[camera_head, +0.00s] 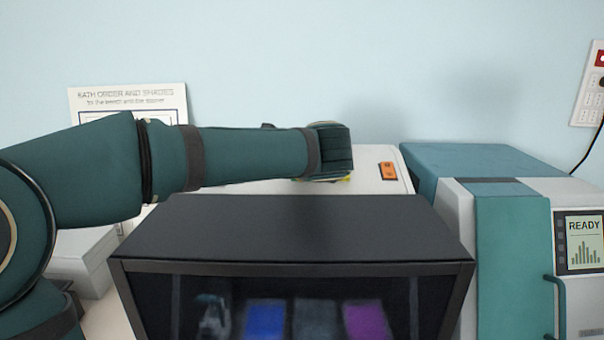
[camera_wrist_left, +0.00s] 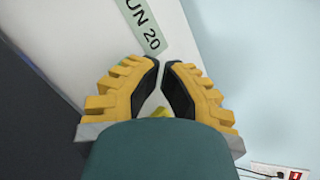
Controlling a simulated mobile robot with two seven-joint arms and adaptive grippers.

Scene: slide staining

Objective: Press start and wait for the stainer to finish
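The stainer (camera_head: 290,215) is in the middle of the head view, with a dark hood, a white top behind it, and blue, grey and purple shapes behind its front window. An orange panel (camera_head: 388,171) sits on the white top, right of my gripper; I cannot tell if it is the start button. My left gripper is over the white top, mostly hidden by my wrist, with a little yellow showing (camera_head: 340,180). In the left wrist view its yellow fingers (camera_wrist_left: 163,66) nearly meet at the tips, nothing between them. A label reading "UN 20" (camera_wrist_left: 146,28) lies just beyond. My right gripper is out of view.
A teal and white machine (camera_head: 510,235) stands at the right, its screen (camera_head: 583,241) reading "READY". A printed chart (camera_head: 130,97) stands at the back left. A grey-white box (camera_head: 85,262) is at the left. A wall socket panel (camera_head: 590,90) is at the far right.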

